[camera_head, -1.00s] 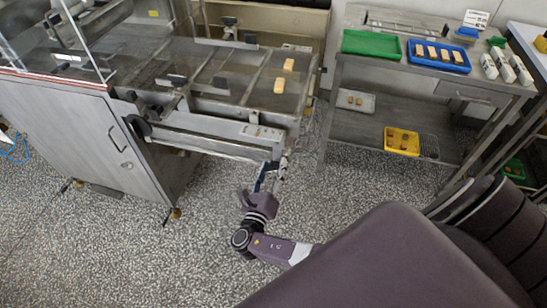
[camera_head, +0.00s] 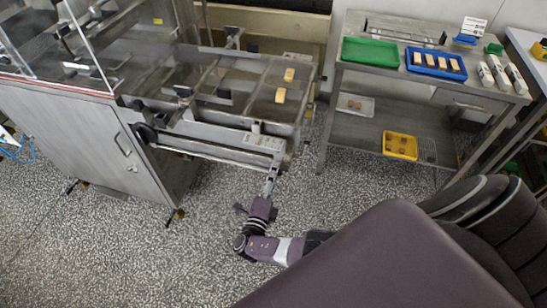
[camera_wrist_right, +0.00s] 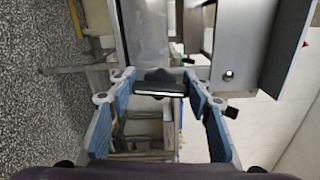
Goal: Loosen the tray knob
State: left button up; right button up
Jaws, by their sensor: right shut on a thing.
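The tray knob (camera_wrist_right: 160,84) is a dark lobed knob with a pale flat edge, seen in the right wrist view at the end of a metal part. My right gripper (camera_wrist_right: 160,80) has its blue-padded fingers on either side of it and is shut on it. In the head view my right gripper (camera_head: 271,180) points up at the front right corner of the enrober's tray section (camera_head: 215,150). The knob is hidden there by the fingers and the frame. My left gripper is not in view.
The enrober's mesh bed (camera_head: 245,88) carries two tan pieces (camera_head: 280,95). A steel table (camera_head: 385,85) with a green tray (camera_head: 370,51) and a blue tray (camera_head: 436,63) stands at the right. Speckled floor (camera_head: 200,255) is clear around my arm.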

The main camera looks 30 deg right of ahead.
jog(key=shift+n, duration=0.6)
jog(key=o, duration=1.2)
jog(key=v, duration=1.2)
jog(key=shift+f, duration=0.1)
